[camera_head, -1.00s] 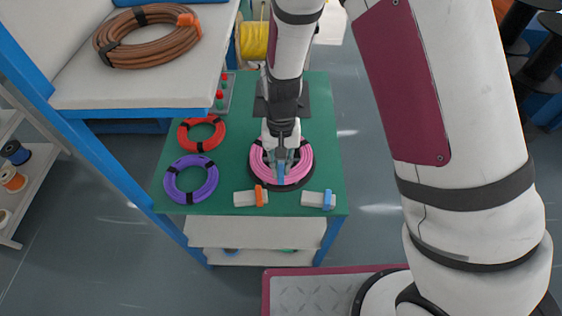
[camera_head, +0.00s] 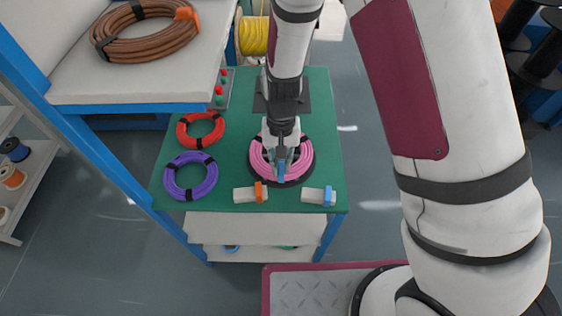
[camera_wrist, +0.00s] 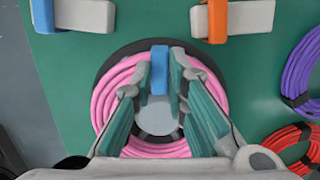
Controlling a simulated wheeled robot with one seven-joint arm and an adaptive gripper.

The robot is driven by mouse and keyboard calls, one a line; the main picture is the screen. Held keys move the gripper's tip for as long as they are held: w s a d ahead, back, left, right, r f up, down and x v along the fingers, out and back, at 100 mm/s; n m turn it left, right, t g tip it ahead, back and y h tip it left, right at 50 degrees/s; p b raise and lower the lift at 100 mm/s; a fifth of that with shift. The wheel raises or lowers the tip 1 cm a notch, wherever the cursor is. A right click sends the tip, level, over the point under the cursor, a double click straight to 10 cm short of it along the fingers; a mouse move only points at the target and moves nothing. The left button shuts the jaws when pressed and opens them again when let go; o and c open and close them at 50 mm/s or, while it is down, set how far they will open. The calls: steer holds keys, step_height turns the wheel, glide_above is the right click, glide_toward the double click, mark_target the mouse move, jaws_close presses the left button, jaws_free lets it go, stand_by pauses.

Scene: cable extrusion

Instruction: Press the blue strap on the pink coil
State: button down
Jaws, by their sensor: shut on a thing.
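The pink coil (camera_head: 300,160) lies on a round black base on the green table, and shows in the wrist view (camera_wrist: 108,100). The blue strap (camera_wrist: 159,70) stands across the coil's rim at the side near the top of the wrist view; it shows small in the head view (camera_head: 281,172). My gripper (camera_wrist: 160,62) is over the coil, its two fingertips shut on the blue strap from both sides. The strap's lower part is partly hidden, so I cannot tell how firmly it sits on the coil.
A white block with an orange strap (camera_head: 260,191) and one with a blue strap (camera_head: 328,195) stand at the front edge. Purple (camera_head: 190,176) and red (camera_head: 201,130) coils lie left. A brown coil (camera_head: 146,33) rests on a raised shelf. A panel with buttons (camera_head: 222,92) stands behind.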

steer(key=shift+f, duration=0.35)
stand_by(0.8)
steer(key=c, duration=1.5)
jaws_free()
steer(key=shift+r, duration=0.15)
steer(key=shift+r+p, duration=2.1)
steer(key=shift+r, duration=1.8)
